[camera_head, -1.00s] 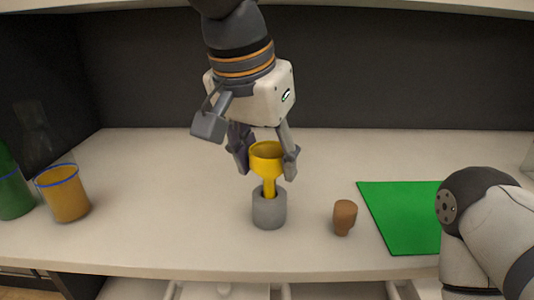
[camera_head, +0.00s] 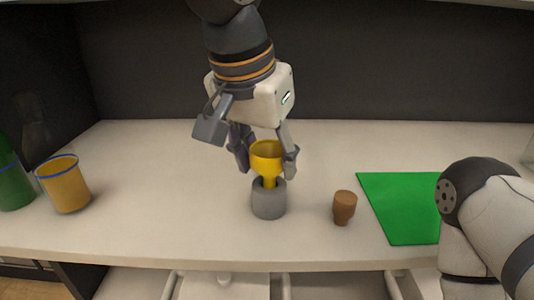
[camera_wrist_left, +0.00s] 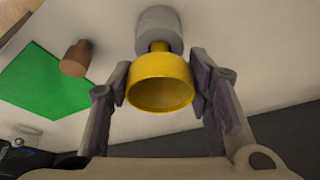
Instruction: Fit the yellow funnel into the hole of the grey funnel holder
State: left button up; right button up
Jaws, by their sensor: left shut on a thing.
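The yellow funnel (camera_head: 266,156) is upright, with its stem down in the hole of the grey funnel holder (camera_head: 268,200). The funnel's cup stands above the holder's rim. My left gripper (camera_head: 267,162) is shut on the cup, one finger on each side. In the left wrist view the funnel's cup (camera_wrist_left: 160,84) is between the fingers, and the grey holder (camera_wrist_left: 158,27) is beyond it. How deep the stem sits inside the holder is hidden. My right gripper is not in view.
A brown cork (camera_head: 344,206) stands right of the holder, beside a green mat (camera_head: 398,205). An orange-filled cup with a blue rim (camera_head: 65,184) and a green bottle (camera_head: 12,180) stand at the far left. The table behind the holder is clear.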

pick_arm(q)
jog(key=shift+f, duration=1.1)
dwell(0.3)
jog(key=o, duration=1.1)
jog(key=shift+o, duration=0.2)
jog(key=v, duration=1.2)
